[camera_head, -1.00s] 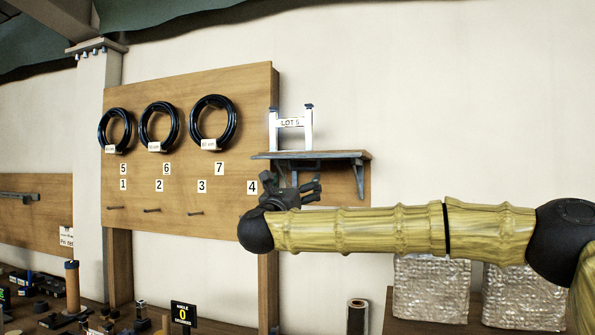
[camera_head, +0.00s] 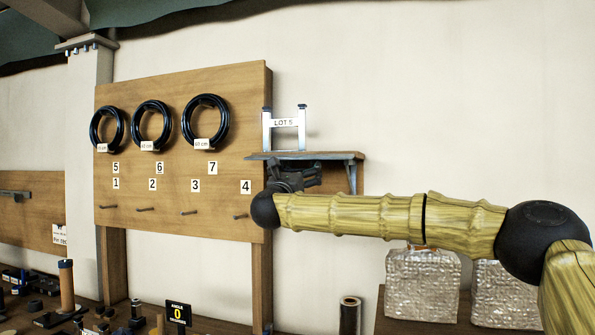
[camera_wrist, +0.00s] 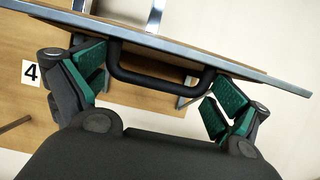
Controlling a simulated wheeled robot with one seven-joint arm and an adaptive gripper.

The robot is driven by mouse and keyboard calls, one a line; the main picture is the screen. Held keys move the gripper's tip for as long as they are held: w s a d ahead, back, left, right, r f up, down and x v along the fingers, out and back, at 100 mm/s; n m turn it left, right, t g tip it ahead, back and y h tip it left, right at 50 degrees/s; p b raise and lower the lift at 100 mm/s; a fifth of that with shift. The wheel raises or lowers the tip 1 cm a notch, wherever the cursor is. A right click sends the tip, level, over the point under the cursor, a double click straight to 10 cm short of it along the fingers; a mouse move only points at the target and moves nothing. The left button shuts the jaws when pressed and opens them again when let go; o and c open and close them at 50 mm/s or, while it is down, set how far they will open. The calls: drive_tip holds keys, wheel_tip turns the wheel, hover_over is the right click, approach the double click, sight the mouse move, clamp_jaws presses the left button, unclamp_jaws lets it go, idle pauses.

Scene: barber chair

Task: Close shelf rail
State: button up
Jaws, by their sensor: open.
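A wooden shelf (camera_head: 340,156) with a grey-blue edge juts from the wall beside the pegboard. Its edge runs slantwise across the wrist view (camera_wrist: 270,82). A dark U-shaped rail (camera_wrist: 160,82) comes off that edge, its crossbar towards my gripper. My gripper (camera_head: 300,177) is just under the shelf in the head view, largely dark against it. In the wrist view its green-padded fingers (camera_wrist: 158,88) are spread wide, one to each side of the rail. I see no clear contact with the rail. The rail cannot be made out in the head view.
A white stand marked LOT 5 (camera_head: 284,124) is on the shelf. Left is a wooden board (camera_head: 130,190) with black coils (camera_head: 206,115), numbers and pegs. A shelf bracket (camera_head: 352,178) is close to my gripper. Silvery wrapped blocks (camera_head: 422,285) stand below my arm.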

drive_tip(key=shift+c, duration=0.4)
drive_tip(key=c, duration=0.6)
drive_tip(key=shift+c, duration=0.2)
